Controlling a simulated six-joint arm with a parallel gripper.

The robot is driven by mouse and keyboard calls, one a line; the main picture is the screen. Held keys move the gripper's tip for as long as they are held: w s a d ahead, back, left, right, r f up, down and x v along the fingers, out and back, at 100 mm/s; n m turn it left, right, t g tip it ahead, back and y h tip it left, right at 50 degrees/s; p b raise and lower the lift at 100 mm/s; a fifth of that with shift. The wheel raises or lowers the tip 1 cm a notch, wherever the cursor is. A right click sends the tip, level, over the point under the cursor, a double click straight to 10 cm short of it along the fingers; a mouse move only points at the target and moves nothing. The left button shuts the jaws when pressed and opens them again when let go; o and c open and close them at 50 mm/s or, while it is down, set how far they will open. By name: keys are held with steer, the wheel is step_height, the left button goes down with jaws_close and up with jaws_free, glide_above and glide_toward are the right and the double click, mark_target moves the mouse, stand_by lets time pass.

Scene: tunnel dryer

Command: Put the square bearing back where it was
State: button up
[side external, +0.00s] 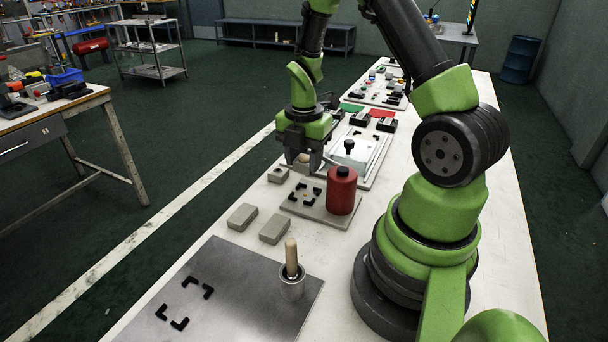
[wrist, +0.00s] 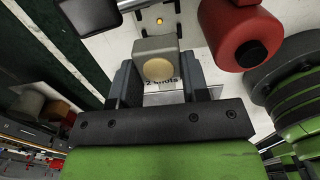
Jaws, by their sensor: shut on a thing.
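The square bearing (wrist: 150,47) is a grey-beige block with a round tan face, seen in the wrist view between my two fingers. My gripper (side external: 303,160) is shut on it and holds it over the row of fixtures on the white bench. In the side view the fingers mostly hide the bearing. A grey plate (side external: 330,216) with black corner marks (side external: 305,193) lies nearer the camera than my gripper. A larger metal plate (side external: 240,295) at the front has black corner marks (side external: 185,303) too. The marked spots on both plates look empty of any block.
A red bottle (side external: 341,192) with a black cap stands on the grey plate, close to my gripper. Grey blocks (side external: 242,216) (side external: 275,229) and a smaller one (side external: 278,174) lie on the bench. A wooden-handled tool (side external: 291,258) stands in a metal cup (side external: 292,286).

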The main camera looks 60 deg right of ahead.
steer(key=w+r, duration=0.1)
steer(key=r, duration=0.1)
steer(key=shift+w+a+r, duration=0.2)
steer(key=shift+w+r, duration=0.1)
steer(key=shift+w, duration=0.1)
steer(key=w+a, duration=0.3)
steer(key=w, duration=0.4)
glide_above(261, 198)
step_height(261, 198, down, 6)
steer(key=shift+r, duration=0.2)
steer(key=shift+f, duration=2.4)
steer(key=shift+f, duration=0.1)
steer(key=o, duration=1.1)
steer(key=shift+o, duration=0.2)
